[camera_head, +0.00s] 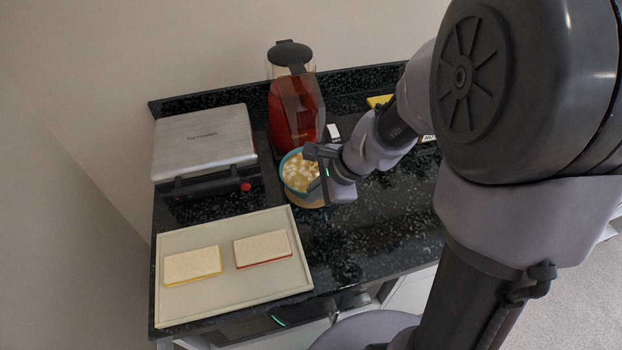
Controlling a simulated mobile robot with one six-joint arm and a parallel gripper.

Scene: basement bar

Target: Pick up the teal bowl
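The teal bowl (284,179) stands on the dark speckled counter, in front of the red pitcher. Pale pieces in a yellowish filling show inside it, and a tan or orange base shows under its near side. My gripper (313,168) is at the bowl's right side, with its fingers over or at the right rim. My gripper and wrist hide the right part of the bowl. I cannot tell whether the fingers touch the rim or are shut on it.
A red pitcher (296,112) stands right behind the bowl. A silver press grill (204,140) is at the left. A beige tray (225,299) with two sponge-like blocks (193,265) lies at the front left. The counter (370,230) is clear at front right. A wall rises behind.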

